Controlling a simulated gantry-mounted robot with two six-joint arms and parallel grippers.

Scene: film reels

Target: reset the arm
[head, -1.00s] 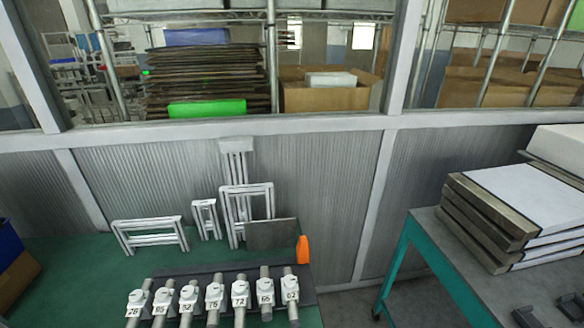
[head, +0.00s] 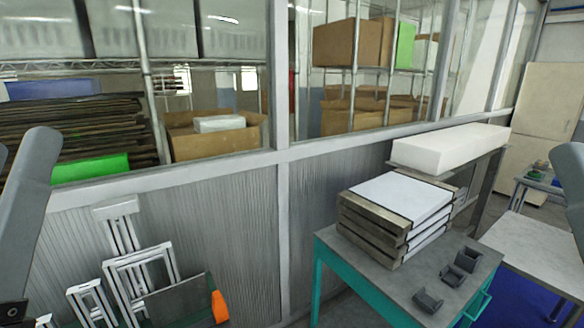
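A grey link of my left arm (head: 28,205) stands upright and slightly tilted at the left edge of the head view. A grey link of my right arm (head: 571,178) shows at the right edge. Neither gripper is in the picture, so whether they are open, shut or holding anything is hidden.
A teal-framed table (head: 330,258) at the centre right bears a stack of slabs (head: 398,215) and several small dark holders (head: 428,300). White metal frames (head: 140,270) and an orange piece (head: 219,306) are at lower left. A windowed wall (head: 225,235) stands behind. A second table (head: 535,248) is at right.

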